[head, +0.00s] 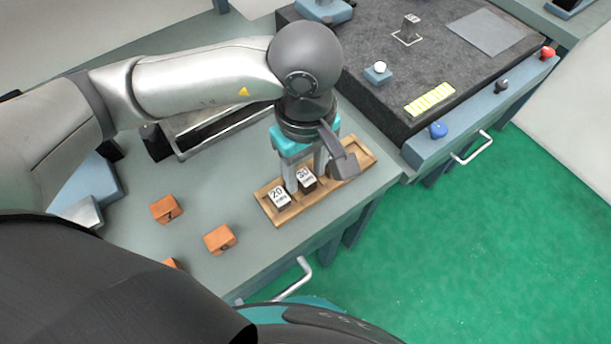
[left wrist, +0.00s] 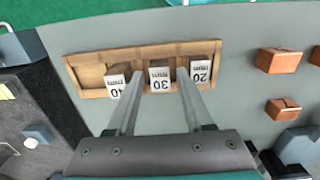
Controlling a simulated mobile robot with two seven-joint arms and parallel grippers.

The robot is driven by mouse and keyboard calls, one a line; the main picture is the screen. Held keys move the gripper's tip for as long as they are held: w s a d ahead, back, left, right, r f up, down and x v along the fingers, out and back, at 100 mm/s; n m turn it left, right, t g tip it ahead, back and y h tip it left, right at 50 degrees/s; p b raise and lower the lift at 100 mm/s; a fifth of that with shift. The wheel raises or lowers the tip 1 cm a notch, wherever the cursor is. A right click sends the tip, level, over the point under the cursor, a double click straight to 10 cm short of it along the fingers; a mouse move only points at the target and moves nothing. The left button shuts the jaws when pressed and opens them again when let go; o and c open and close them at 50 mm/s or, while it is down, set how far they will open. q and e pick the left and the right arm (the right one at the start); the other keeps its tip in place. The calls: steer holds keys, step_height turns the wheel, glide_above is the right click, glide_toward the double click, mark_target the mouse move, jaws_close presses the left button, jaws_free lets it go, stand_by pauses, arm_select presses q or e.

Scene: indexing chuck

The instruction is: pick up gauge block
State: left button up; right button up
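A wooden tray (head: 268,211) on the grey bench holds a row of dark gauge blocks with white labels; it also shows in the left wrist view (left wrist: 88,57). There I read 40 on one block (left wrist: 116,80), 30 on the middle block (left wrist: 160,76) and 20 on another (left wrist: 200,72). In the head view the 20 block (head: 279,197) and the 30 block (head: 306,179) show; my gripper and its mount cover the 40 block. My left gripper (head: 306,176) points down, open, with its fingers either side of the 30 block. Finger contact cannot be told. My right gripper is out of view.
Orange blocks (head: 166,208) (head: 219,239) lie on the bench left of the tray. A dark plate (head: 440,70) at the right carries a small block (head: 410,27) in a white outline, a white-topped button (head: 379,70) and a yellow strip (head: 430,99). Green floor lies beyond the bench edge.

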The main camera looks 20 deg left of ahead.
arm_select(q)
jaws_close()
stand_by(0.6)
